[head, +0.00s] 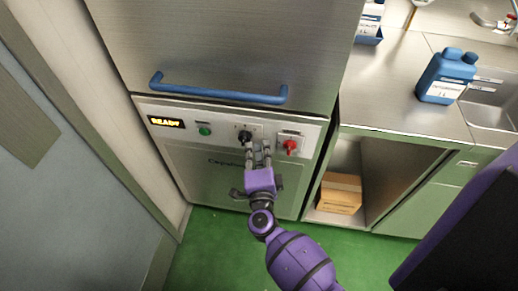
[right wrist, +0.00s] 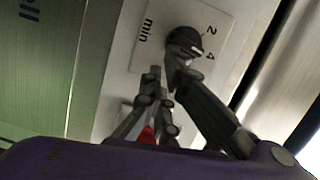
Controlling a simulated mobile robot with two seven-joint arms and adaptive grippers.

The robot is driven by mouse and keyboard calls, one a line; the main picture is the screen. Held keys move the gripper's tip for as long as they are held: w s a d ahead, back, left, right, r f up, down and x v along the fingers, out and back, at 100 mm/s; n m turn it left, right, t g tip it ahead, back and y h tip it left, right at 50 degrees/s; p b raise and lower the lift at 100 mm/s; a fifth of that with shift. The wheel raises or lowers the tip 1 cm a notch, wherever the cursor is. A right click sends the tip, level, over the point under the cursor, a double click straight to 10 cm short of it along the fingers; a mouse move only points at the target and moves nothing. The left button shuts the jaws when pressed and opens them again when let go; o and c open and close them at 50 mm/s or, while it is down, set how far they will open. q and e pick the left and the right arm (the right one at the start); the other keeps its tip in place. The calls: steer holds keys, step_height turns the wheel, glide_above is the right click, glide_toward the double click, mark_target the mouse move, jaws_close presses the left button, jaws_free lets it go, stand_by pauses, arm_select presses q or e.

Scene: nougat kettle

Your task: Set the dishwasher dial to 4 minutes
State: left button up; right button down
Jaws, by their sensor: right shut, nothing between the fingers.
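The dishwasher's black dial (head: 244,136) sits on the light front panel below the blue handle. In the right wrist view the dial (right wrist: 184,40) shows close up on a white plate marked 2, 4 and min. A pale mark crosses the knob, with one end near the 4; the exact setting is unclear. My right gripper (head: 257,148) is shut and empty, just to the lower right of the dial. In the right wrist view its fingertips (right wrist: 164,72) are at the knob's edge; I cannot tell if they touch it. My left gripper is not in view.
The panel also holds a READY display (head: 165,122), a green button (head: 204,131) and a red switch (head: 290,146) close to my right gripper. The blue handle (head: 218,93) runs above. A cardboard box (head: 340,193) sits under the counter; a blue bottle (head: 446,77) stands on top.

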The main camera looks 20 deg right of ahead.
steer(key=shift+w+a+f, duration=0.1)
steer(key=shift+a+f, duration=0.05)
steer(key=shift+f, duration=0.05)
steer(key=shift+s, duration=0.2)
steer(key=s+d+f+v, duration=0.1)
steer(key=f+v, duration=0.1)
steer(key=v, duration=0.9)
steer(key=w+d+m, duration=0.1)
steer(key=w+m, duration=0.1)
steer(key=w, duration=0.1)
steer(key=w+d+r+m+t+p, duration=0.1)
steer(key=w+d+m, duration=0.1)
steer(key=w, duration=0.2)
steer(key=w+d+r+m, duration=0.1)
steer(key=w+m, duration=0.1)
steer(key=w, duration=0.1)
steer(key=shift+w+d+h, duration=0.15)
steer(key=shift+d+h, duration=0.15)
steer(key=shift+h, duration=0.1)
steer(key=shift+w+a+r+p, duration=0.25)
steer(key=shift+w+a+p, duration=0.05)
steer(key=shift+a, duration=0.4)
